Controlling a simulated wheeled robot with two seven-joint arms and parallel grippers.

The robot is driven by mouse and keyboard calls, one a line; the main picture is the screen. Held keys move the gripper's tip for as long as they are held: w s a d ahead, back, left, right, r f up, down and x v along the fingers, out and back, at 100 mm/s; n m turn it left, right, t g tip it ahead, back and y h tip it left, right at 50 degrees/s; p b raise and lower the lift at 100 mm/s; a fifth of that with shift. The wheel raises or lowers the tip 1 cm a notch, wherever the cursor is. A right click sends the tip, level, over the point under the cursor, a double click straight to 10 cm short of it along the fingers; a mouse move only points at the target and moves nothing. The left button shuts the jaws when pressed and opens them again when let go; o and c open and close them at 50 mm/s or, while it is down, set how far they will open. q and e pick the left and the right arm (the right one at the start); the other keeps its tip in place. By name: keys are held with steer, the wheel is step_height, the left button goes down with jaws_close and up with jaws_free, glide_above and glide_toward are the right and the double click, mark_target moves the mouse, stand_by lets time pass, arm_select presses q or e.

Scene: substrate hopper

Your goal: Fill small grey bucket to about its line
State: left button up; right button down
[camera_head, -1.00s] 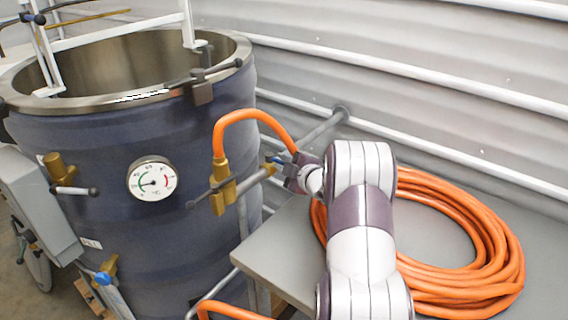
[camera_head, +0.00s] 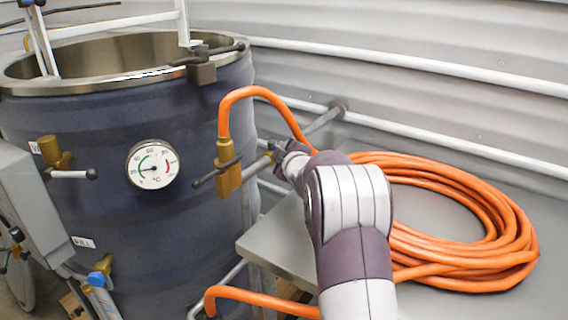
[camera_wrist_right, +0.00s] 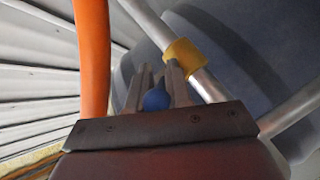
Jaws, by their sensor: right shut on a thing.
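My right gripper (camera_head: 277,153) is beside the pipe to the right of a brass valve (camera_head: 228,172) on the dark blue tank (camera_head: 190,220). In the right wrist view, its fingers (camera_wrist_right: 160,75) are shut around a blue knob (camera_wrist_right: 156,99). The knob is barely visible in the head view. A brass collar (camera_wrist_right: 183,57) on a metal pipe is just beyond the fingertips. I see no small grey bucket and no fill line. My left gripper is not in view.
An orange hose (camera_head: 254,92) arches from the brass valve, close to my right gripper, and lies coiled on a grey table (camera_head: 280,238). The tank carries a dial gauge (camera_head: 153,164), a "FILL" label (camera_head: 83,242) and a blue-topped valve (camera_head: 100,272). A corrugated wall stands behind.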

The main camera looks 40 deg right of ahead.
steer(key=shift+f, duration=0.1)
steer(key=c, duration=1.4)
jaws_free()
steer(key=shift+s, duration=0.1)
steer(key=v, duration=1.2)
steer(key=shift+s, duration=0.2)
steer(key=shift+a, duration=0.15)
